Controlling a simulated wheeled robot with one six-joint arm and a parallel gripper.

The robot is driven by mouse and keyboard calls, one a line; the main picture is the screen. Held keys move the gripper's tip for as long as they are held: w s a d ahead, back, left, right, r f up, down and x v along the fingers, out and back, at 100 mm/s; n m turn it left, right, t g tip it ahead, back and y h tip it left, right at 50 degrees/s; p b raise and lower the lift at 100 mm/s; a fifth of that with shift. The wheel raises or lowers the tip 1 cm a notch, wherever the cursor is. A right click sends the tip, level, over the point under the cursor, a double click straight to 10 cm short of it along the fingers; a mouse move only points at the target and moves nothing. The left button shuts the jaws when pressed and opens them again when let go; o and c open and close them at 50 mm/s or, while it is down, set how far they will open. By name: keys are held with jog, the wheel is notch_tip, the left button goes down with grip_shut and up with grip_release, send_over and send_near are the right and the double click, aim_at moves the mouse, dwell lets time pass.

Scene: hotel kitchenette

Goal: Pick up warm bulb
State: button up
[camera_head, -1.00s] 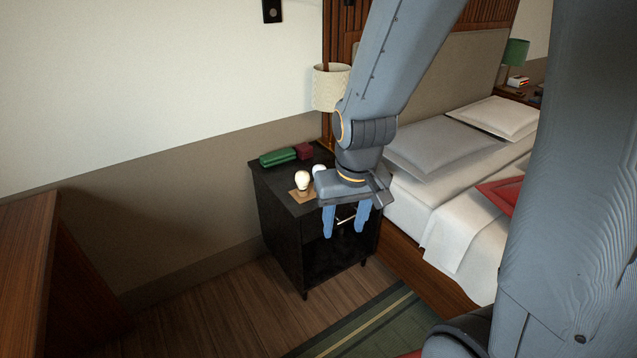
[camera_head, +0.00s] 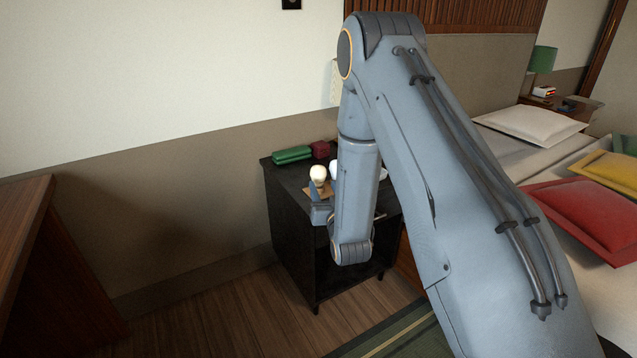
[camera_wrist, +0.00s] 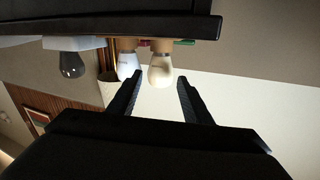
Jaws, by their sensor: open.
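The warm bulb, cream-coloured, stands on a small wooden base on the black nightstand (camera_head: 290,205) in the head view (camera_head: 318,173). In the wrist view, which looks upside down, the warm bulb (camera_wrist: 161,70) shows between and beyond my fingertips. My gripper (camera_wrist: 160,92) is open and empty, with one finger on each side of the bulb in the picture. I cannot tell the remaining distance exactly. In the head view my arm hides most of the gripper, near the nightstand's front edge.
A whiter bulb (camera_wrist: 128,65) stands close beside the warm bulb, and a dark bulb (camera_wrist: 72,65) stands farther left in the wrist view. A green item (camera_head: 292,155) and a dark red box (camera_head: 320,149) lie behind. The bed (camera_head: 520,170) is to the right.

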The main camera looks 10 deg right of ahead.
aim_at(320, 179)
jog(key=shift+w+a+r, duration=0.1)
jog(key=shift+w+r, duration=0.05)
jog(key=shift+w, duration=3.75)
jog(key=c, duration=0.7)
